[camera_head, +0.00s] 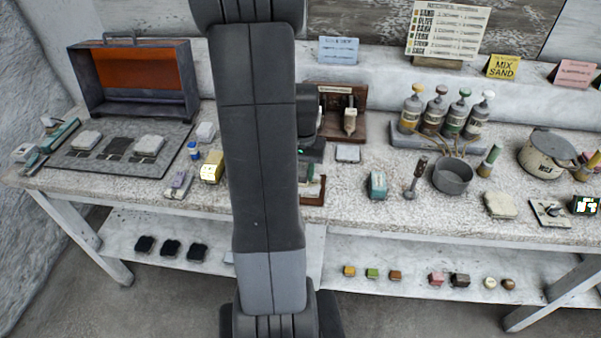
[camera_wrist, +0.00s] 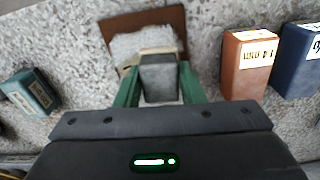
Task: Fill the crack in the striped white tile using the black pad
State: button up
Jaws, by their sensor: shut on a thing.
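My gripper (camera_wrist: 159,72) shows in the wrist view with its green fingers closed on the sides of a dark grey block (camera_wrist: 160,82). The block has a pale edge at its far end. Beyond it is a brown wooden board (camera_wrist: 172,22) with a rough white piece (camera_wrist: 132,44) on it. The block overlaps this piece in the picture; I cannot tell whether they touch. No stripes or crack can be made out on it. In the head view my arm hides most of this spot. Several black pads (camera_head: 171,247) lie on the lower shelf.
A teal box (camera_wrist: 32,93) stands left in the wrist view; an orange-brown box (camera_wrist: 247,62) and a navy box (camera_wrist: 298,62) stand right. The head view shows a grey mat (camera_head: 70,163) with tiles, bottles (camera_head: 411,113) and a grey bowl (camera_head: 453,178) on the bench.

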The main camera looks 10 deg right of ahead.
jog(key=shift+w+d, duration=0.2)
jog(key=shift+w, duration=0.3)
jog(key=shift+s, duration=0.1)
jog(key=shift+s+a, duration=0.3)
jog(key=shift+s, duration=0.4)
jog(key=shift+s+a, duration=0.3)
jog(key=shift+s, duration=0.4)
jog(key=shift+w+d+r+p, duration=0.3)
jog(key=shift+w+r+p, duration=0.2)
jog(key=shift+w+r, duration=0.25)
jog(key=shift+f, duration=0.1)
jog(key=shift+f+b, duration=0.6)
jog(key=shift+f, duration=0.1)
